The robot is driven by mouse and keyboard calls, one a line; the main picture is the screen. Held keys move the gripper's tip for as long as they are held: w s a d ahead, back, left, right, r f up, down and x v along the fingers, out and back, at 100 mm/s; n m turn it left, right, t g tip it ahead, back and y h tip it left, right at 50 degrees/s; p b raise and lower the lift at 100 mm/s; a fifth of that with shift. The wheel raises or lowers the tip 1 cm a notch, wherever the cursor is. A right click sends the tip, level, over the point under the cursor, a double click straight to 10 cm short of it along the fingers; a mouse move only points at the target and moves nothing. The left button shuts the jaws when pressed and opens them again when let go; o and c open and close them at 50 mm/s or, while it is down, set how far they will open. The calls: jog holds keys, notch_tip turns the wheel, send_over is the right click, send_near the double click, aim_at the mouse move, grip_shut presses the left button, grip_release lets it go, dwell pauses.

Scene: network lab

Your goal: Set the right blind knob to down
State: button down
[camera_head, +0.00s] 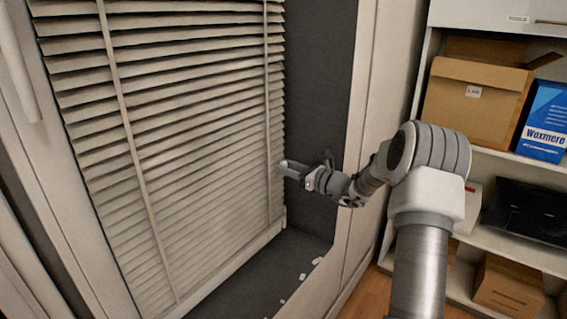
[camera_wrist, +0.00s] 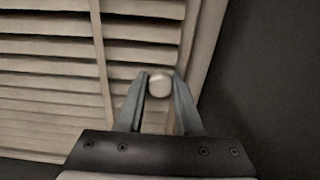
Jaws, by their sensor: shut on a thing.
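My gripper (camera_wrist: 160,92) is shut on a round, pale knob (camera_wrist: 160,84) in the wrist view, with one finger on either side of it. The knob is in front of the blind's right edge. In the head view my gripper (camera_head: 281,166) is at the right edge of the window blind (camera_head: 180,120), about halfway up the window. The knob itself is too small to make out clearly there. The blind's beige slats are lowered over the window and tilted, with dark gaps between them; the blind also shows in the wrist view (camera_wrist: 50,75).
A dark window recess (camera_head: 318,80) lies right of the blind, with a dark sill (camera_head: 270,265) below holding several small white scraps. A shelf at the right holds a cardboard box (camera_head: 472,100), a blue box (camera_head: 545,125) and a black device (camera_head: 525,212).

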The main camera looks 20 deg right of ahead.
jog(key=shift+f, duration=0.35)
jog(key=c, duration=0.8)
grip_release()
jog(key=shift+c, duration=0.2)
jog(key=shift+o, duration=1.3)
jog(key=shift+r, duration=0.15)
jog(key=p+v, duration=0.3)
jog(key=v, duration=1.4)
jog(key=shift+s, duration=0.25)
jog(key=shift+d, duration=0.1)
